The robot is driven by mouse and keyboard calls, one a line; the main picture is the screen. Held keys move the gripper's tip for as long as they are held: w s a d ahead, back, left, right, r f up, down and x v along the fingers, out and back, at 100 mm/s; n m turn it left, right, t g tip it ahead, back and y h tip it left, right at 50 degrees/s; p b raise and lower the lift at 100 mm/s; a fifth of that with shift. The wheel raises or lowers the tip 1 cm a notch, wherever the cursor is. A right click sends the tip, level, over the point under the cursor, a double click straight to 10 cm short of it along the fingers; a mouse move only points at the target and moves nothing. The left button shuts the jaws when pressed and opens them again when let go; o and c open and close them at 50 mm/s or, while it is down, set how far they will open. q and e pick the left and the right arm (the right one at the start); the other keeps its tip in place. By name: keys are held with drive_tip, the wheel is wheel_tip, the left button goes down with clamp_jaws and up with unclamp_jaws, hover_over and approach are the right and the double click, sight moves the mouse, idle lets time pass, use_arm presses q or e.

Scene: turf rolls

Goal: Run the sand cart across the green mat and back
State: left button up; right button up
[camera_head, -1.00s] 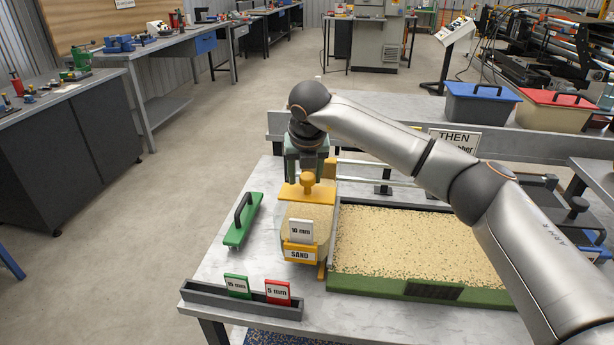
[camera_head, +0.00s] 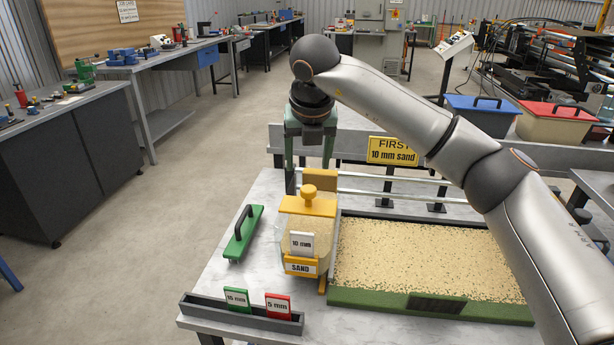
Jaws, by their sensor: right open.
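The sand cart (camera_head: 299,232) is a clear box with a yellow lid and knob, a "SAND" label and a white "10 mm" card on its front. It stands at the left end of the green mat (camera_head: 350,299), whose top is covered with sand-coloured grains. My right gripper (camera_head: 310,162) is open and empty, pointing down above and behind the cart's knob (camera_head: 309,193), apart from it. My left gripper is not in view.
A green float with a black handle (camera_head: 243,233) lies left of the cart. A grey rack (camera_head: 238,314) holds "15 mm" and "5 mm" cards. Rails (camera_head: 412,191) run behind the mat. A yellow sign (camera_head: 393,150) reads "FIRST 10 mm sand". Blue-lidded (camera_head: 481,112) and red-lidded (camera_head: 556,118) bins stand behind.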

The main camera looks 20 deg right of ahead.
drive_tip(key=shift+v, duration=1.2)
